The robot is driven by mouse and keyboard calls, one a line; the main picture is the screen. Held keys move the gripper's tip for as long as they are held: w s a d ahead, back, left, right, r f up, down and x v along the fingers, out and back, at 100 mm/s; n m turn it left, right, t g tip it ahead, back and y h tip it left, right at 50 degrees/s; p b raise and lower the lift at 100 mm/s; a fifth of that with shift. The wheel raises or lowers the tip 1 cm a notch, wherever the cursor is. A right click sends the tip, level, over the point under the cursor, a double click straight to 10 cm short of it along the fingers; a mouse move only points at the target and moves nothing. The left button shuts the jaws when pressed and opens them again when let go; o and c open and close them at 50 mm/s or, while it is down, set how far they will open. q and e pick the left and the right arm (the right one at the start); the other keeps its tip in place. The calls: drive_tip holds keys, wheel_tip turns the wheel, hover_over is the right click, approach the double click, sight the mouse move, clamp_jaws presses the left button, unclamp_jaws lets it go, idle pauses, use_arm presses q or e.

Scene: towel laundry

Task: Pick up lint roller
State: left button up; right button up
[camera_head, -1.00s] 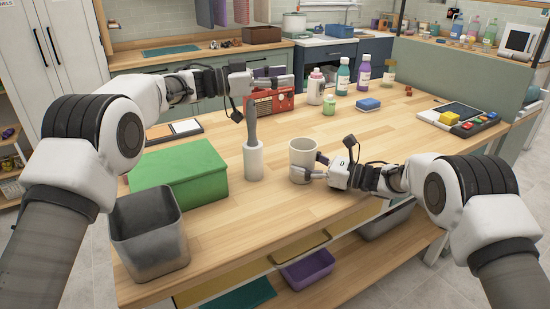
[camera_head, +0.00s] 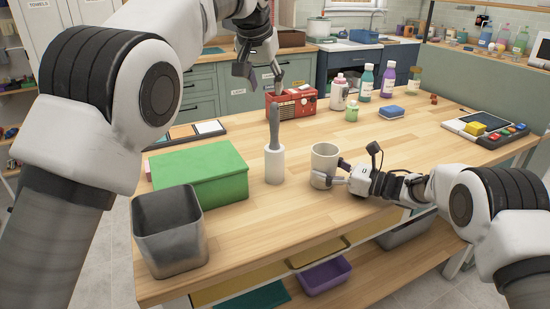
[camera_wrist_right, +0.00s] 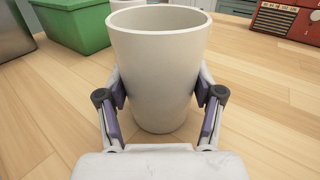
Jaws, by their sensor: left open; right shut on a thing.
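The lint roller (camera_head: 274,158) stands upright on the wooden table, its white roll at the bottom and its grey handle pointing up. My left gripper (camera_head: 262,84) is open and empty, above and slightly behind the top of the handle, apart from it. My right gripper (camera_head: 338,176) is shut on a cream cup (camera_head: 323,160) standing on the table just right of the lint roller. In the right wrist view the cup (camera_wrist_right: 158,75) sits between both finger pads, which touch its sides. The lint roller is not clearly visible in that view.
A green box (camera_head: 198,176) and a grey metal bin (camera_head: 168,232) stand left of the lint roller. A red radio (camera_head: 292,104) is behind it. Bottles (camera_head: 365,84) and a blue sponge (camera_head: 391,112) stand farther back. The table's front middle (camera_head: 270,225) is clear.

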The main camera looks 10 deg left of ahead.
sight(276, 125)
use_arm(q)
drive_tip(key=shift+s+d+f+g, duration=0.4)
drive_tip(key=shift+s+d+f, duration=0.05)
drive_tip(key=shift+f, duration=0.3)
drive_tip(key=x, duration=0.9)
drive_tip(key=shift+s+d+f, duration=0.15)
drive_tip(key=shift+d+f, duration=0.2)
drive_tip(key=shift+f, duration=0.15)
drive_tip(key=shift+w+f, duration=0.25)
drive_tip(key=shift+f, duration=0.1)
clamp_jaws()
